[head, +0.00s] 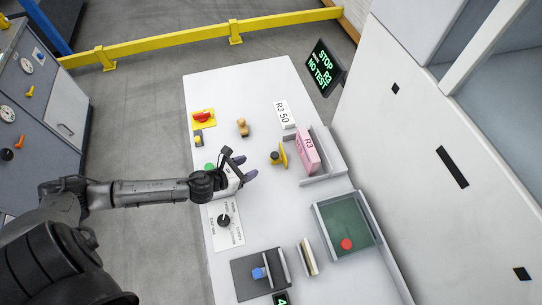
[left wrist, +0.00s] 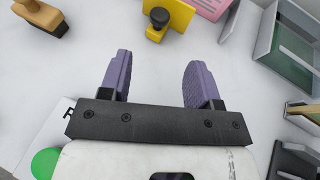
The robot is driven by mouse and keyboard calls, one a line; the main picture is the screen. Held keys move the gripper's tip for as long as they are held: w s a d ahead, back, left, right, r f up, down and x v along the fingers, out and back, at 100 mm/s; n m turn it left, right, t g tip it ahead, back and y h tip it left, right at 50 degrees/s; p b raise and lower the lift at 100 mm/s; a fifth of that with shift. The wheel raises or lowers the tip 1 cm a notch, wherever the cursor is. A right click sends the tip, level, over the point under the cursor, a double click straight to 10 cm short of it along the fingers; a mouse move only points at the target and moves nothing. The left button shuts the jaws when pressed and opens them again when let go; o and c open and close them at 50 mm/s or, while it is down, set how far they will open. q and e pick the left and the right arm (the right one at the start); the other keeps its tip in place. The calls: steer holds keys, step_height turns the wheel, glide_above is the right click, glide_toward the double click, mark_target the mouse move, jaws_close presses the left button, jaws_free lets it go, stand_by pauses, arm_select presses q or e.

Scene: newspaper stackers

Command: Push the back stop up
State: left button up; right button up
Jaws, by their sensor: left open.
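The yellow plate also shows at the top of the left wrist view (left wrist: 179,12). My left gripper (head: 246,167) is open and empty over the white table, left of the knob and apart from it. Its purple fingers (left wrist: 157,70) point toward the plate. My right gripper is out of view.
On the table (head: 235,92) are a wooden-handled stamp (head: 243,128), a red button (head: 202,116), a dial panel (head: 229,230), a green-floored tray (head: 317,215) and a dark pad (head: 242,278). A sign (head: 324,68) reads "STOP R3 NO TEST". A white cabinet (head: 415,130) bounds the right.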

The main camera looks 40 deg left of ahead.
mark_target(273, 156)
arm_select(q)
steer(key=x, duration=1.1)
steer(key=shift+w, duration=0.1)
steer(key=shift+f, duration=0.1)
jaws_close()
